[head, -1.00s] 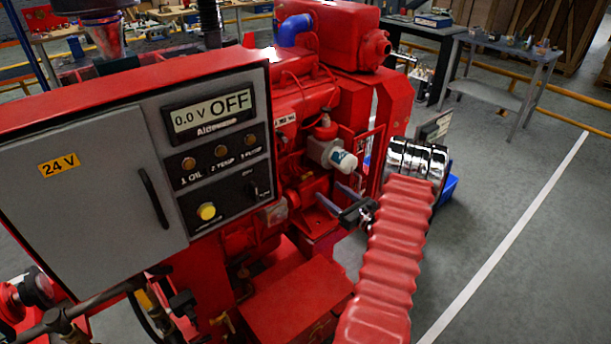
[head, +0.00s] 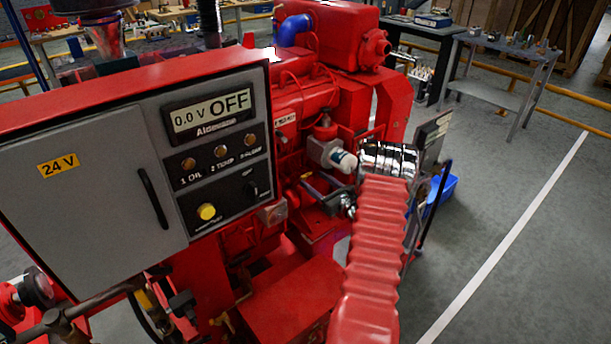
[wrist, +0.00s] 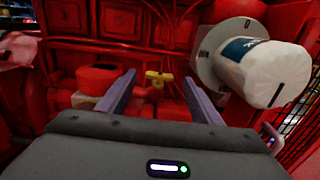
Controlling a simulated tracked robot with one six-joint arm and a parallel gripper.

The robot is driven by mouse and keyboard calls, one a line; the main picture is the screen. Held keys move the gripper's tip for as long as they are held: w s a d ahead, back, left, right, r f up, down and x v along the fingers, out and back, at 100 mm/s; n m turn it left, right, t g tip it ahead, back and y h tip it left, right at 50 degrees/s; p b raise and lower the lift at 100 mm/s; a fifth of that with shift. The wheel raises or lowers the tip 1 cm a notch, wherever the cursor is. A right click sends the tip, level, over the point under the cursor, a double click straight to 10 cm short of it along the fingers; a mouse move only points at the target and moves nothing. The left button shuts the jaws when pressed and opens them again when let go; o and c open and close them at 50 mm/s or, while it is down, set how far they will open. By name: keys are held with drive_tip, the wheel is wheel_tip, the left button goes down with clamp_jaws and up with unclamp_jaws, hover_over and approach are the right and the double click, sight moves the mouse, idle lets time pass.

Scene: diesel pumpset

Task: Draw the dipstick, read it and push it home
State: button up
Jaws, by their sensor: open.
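The dipstick's yellow T-shaped handle (wrist: 154,76) stands in front of the red engine block in the wrist view. It shows between the two fingers of my gripper (wrist: 159,80), beyond or about level with their tips; the exact gap is unclear. My gripper is open and holds nothing. In the head view my gripper (head: 318,185) is at the side of the engine (head: 300,105), below the white filter. I cannot make out the dipstick there.
A white filter canister (wrist: 262,70) juts out close to the right finger. A red round cap (wrist: 97,78) is near the left finger. The grey control panel (head: 90,190) stands left of my arm, its display reading 0.0 V OFF. Open floor lies to the right.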

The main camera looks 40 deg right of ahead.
sight(307, 174)
drive_tip(key=w, duration=0.5)
drive_tip(key=shift+w+d, duration=0.35)
drive_tip(key=shift+c, duration=0.7)
drive_tip(key=c, duration=1.3)
drive_tip(key=shift+r, duration=0.1)
clamp_jaws()
